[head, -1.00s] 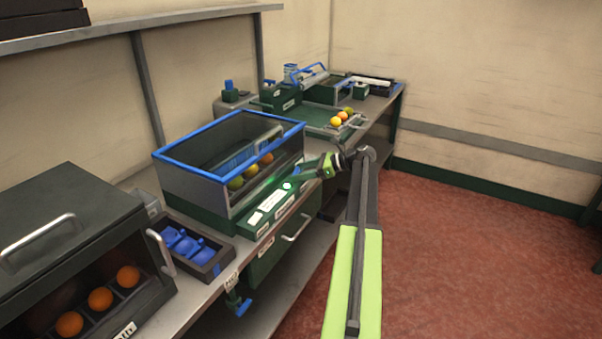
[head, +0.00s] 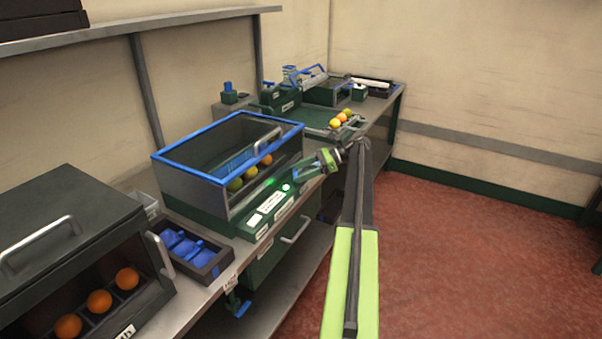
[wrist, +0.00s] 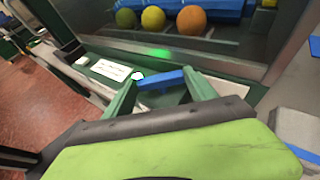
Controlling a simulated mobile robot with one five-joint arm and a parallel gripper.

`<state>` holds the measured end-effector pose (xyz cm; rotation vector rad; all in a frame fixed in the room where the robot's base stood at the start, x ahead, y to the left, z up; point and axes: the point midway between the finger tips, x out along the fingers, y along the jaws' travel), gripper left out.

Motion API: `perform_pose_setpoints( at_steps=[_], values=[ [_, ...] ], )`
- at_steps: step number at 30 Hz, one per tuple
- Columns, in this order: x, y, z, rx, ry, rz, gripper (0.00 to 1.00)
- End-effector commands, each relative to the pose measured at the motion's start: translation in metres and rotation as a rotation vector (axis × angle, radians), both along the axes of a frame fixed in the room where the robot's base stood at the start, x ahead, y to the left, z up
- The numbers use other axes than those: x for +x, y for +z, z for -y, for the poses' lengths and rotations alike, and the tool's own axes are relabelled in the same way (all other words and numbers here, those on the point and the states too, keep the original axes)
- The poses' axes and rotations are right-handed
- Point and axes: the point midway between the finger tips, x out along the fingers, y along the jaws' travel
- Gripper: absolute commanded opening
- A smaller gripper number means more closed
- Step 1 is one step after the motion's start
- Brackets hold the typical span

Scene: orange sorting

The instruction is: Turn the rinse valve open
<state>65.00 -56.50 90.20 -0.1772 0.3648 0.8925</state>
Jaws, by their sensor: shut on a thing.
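The rinse valve's blue handle (wrist: 162,80) shows in the wrist view, on the green front ledge of the blue-rimmed washing tank (head: 185,187). My gripper's two green fingers (wrist: 160,88) stand at either end of it, and my gripper is shut on it. The handle lies nearly crosswise, with its right end slightly higher in the picture.
Fruit (head: 250,172) lies in a row inside the tank. A dark tray with blue pieces (head: 190,248) and a dark box with oranges (head: 99,300) stand left. Another blue handle (head: 242,309) hangs below the bench. Floor on the right is clear.

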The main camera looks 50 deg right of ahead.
Motion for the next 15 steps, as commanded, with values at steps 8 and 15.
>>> perform_pose_setpoints(
  at_steps=[8,15],
  values=[
    [0.0000,-0.0004,-0.0005,-0.001,0.000,0.000,0.82],
    [0.0010,-0.0001,-0.0003,-0.001,-0.001,0.001,0.87]
  ],
)
